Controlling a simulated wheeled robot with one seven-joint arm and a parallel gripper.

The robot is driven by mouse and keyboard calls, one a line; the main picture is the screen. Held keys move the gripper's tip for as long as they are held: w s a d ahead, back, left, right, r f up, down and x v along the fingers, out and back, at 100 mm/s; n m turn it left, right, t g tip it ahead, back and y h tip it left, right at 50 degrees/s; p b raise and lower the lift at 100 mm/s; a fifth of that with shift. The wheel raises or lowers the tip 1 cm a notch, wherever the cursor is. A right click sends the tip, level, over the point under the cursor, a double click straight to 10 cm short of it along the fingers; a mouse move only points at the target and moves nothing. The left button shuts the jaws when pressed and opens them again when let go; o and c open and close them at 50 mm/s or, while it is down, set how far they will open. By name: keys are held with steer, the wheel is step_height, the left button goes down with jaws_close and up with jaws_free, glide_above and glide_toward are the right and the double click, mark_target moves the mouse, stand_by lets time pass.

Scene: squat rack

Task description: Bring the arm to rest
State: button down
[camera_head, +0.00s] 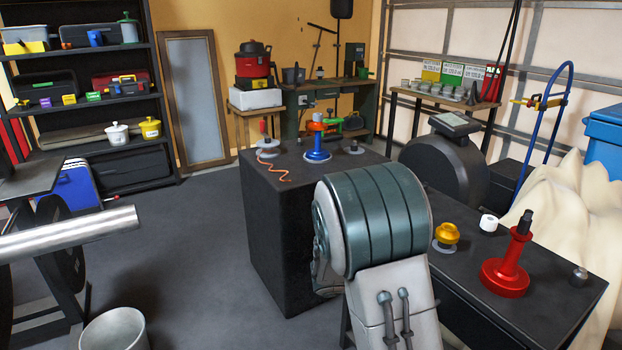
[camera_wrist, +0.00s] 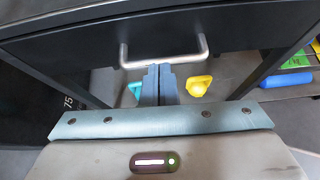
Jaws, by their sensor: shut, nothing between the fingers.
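My gripper (camera_wrist: 160,70) shows in the wrist view with its two blue-grey fingers together and nothing between them. Its fingertips overlap a silver bar handle (camera_wrist: 204,50) on a dark panel (camera_wrist: 80,48) in the picture; I cannot tell whether they touch it. In the head view my teal and grey arm link fills the lower middle. My gripper is hidden there.
Beside my arm is a dark block (camera_head: 285,240) bearing a blue stand (camera_head: 317,155). A dark table (camera_head: 560,290) at right holds a red stand (camera_head: 505,277) and gold knob (camera_head: 446,235). A silver bar (camera_head: 70,232) and bucket (camera_head: 115,332) are left. Floor between is clear.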

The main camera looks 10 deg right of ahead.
steer(key=s+a+r+m+y+p, duration=0.3)
steer(key=s+a+r+m+p, duration=0.1)
steer(key=s+r+m, duration=0.3)
steer(key=s+a+r+m+g+y+p, duration=0.1)
steer(key=s+a+r+m+y+p, duration=0.3)
steer(key=s+r+m+p, duration=0.2)
steer(key=s+a+r+m+y+p, duration=0.3)
steer(key=s+r+m, duration=0.6)
steer(key=r, duration=0.3)
steer(key=shift+s+a+g+y+p, duration=0.4)
steer(key=shift+s+p, duration=0.45)
steer(key=shift+p, duration=0.05)
steer(key=shift+r, duration=0.1)
